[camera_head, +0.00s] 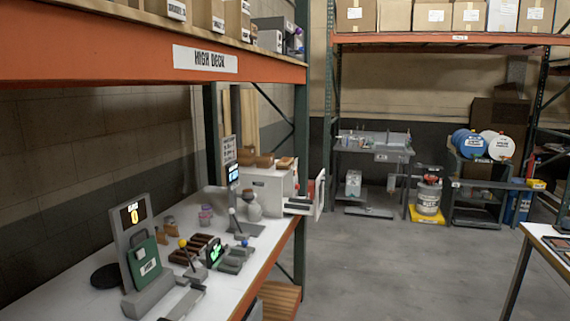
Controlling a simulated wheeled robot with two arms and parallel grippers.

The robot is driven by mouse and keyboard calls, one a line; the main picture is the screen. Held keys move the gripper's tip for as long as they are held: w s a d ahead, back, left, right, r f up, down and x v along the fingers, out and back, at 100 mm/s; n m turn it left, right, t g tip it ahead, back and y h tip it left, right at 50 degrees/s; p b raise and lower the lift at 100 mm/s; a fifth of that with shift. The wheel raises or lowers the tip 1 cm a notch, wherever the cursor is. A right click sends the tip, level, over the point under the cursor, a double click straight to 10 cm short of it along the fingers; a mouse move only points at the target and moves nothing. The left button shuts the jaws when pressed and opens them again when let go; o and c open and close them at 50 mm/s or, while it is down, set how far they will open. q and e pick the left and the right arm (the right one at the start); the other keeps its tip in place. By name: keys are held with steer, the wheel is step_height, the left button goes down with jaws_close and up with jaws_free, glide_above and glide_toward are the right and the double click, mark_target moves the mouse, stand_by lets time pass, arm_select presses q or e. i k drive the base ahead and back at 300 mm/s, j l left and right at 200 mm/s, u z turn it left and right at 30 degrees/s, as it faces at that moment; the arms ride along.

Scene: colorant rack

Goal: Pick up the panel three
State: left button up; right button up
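No object that I can read as panel three is clear in the head view. A green plate with a handle and a small white label (145,262) leans against a grey stand with a display (131,225) at the left of the workbench. Its label is too small to read. A white upright panel (319,195) stands at the bench's far right end, beside a white box-shaped machine (268,188). Neither of my grippers is in view.
The white workbench (75,292) runs along the left under an orange shelf beam (150,55). It carries small devices and dark blocks (193,250). A grey floor (390,275) lies open in the middle. A table (541,236) stands at right; racks with boxes and drums stand behind.

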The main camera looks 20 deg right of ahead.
mark_target(284, 160)
steer(key=i+l+u, duration=0.2)
steer(key=i+l, duration=0.2)
steer(key=l, duration=0.25)
steer(key=i+l+u, duration=0.1)
steer(key=l, duration=0.25)
steer(key=i+l+u, duration=0.1)
steer(key=i+l, duration=0.2)
